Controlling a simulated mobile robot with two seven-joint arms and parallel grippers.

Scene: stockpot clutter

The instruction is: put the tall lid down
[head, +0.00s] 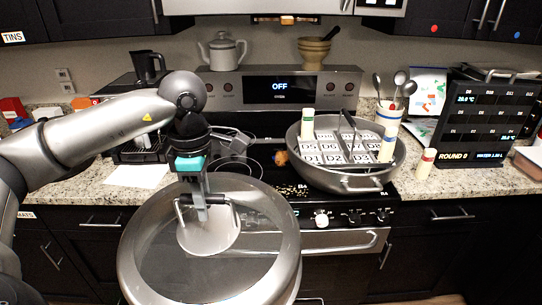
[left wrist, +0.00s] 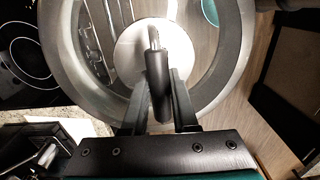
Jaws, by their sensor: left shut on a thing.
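The tall lid (head: 288,246) is large and round, with a broad metal rim, a see-through top and a pale centre disc. In the head view it is at the lower middle, overlapping the stove's front edge. My left gripper (head: 203,208) is above its centre, shut on the dark bar handle. The left wrist view shows the handle (left wrist: 158,88) between the fingers (left wrist: 160,75), with the lid's pale disc (left wrist: 130,48) behind it. Floor and oven front show through the lid, and no support is visible under it. My right gripper is not in view.
A wide metal pot (head: 345,181) stands on the right of the stove, holding lettered cards and pale cylinders. Another cylinder (head: 426,160) stands on the right counter. White paper (head: 138,175) lies on the left counter. A utensil crock (head: 391,112) stands behind the pot.

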